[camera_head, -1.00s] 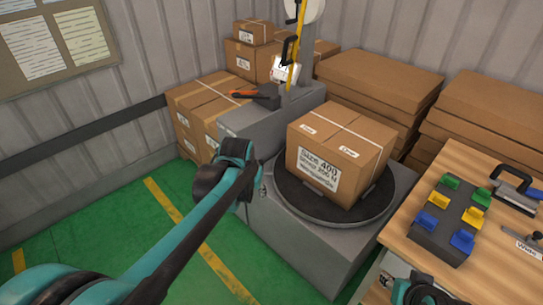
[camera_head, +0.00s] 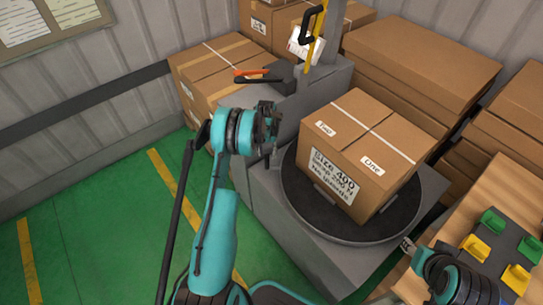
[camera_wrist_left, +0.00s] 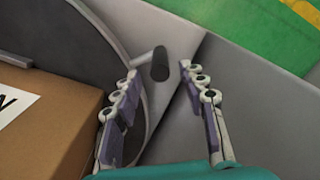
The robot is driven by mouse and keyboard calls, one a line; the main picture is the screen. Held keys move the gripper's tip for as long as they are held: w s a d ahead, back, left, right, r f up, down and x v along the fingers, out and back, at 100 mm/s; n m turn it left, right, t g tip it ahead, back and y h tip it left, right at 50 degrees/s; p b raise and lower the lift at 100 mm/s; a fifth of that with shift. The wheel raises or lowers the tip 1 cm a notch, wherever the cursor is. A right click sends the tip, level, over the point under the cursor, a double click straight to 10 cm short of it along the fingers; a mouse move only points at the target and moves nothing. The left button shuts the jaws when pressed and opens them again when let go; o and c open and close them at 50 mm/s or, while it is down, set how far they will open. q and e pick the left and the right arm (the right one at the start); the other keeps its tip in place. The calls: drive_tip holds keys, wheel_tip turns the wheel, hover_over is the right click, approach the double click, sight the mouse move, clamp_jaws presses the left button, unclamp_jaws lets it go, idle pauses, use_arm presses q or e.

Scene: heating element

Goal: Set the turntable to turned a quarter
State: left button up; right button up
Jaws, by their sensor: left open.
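The turntable (camera_head: 308,202) is a dark round disc on a grey pedestal, with a cardboard box (camera_head: 335,150) on it. The box's size label faces the front. My left gripper (camera_head: 270,128) is at the disc's left edge, beside the box. In the left wrist view my left gripper (camera_wrist_left: 160,84) is open, and a short dark peg-like handle (camera_wrist_left: 160,64) by the disc's rim shows just beyond and between its fingertips. The fingers look apart from it. My right gripper (camera_head: 407,245) is at the lower right, near the pedestal; its jaws are too small to read.
A workbench (camera_head: 462,212) with a dark fixture bearing green and yellow clips stands at right. Stacked cartons (camera_head: 418,68) fill the back. A grey post with a yellow strip rises behind the disc. The green floor (camera_head: 110,215) at left is clear.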

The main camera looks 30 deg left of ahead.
sight(267, 163)
use_arm(q)
wheel_tip(267, 163, down, 8)
drive_tip(key=b, duration=0.3)
drive_tip(key=shift+r, duration=0.2)
clamp_jaws()
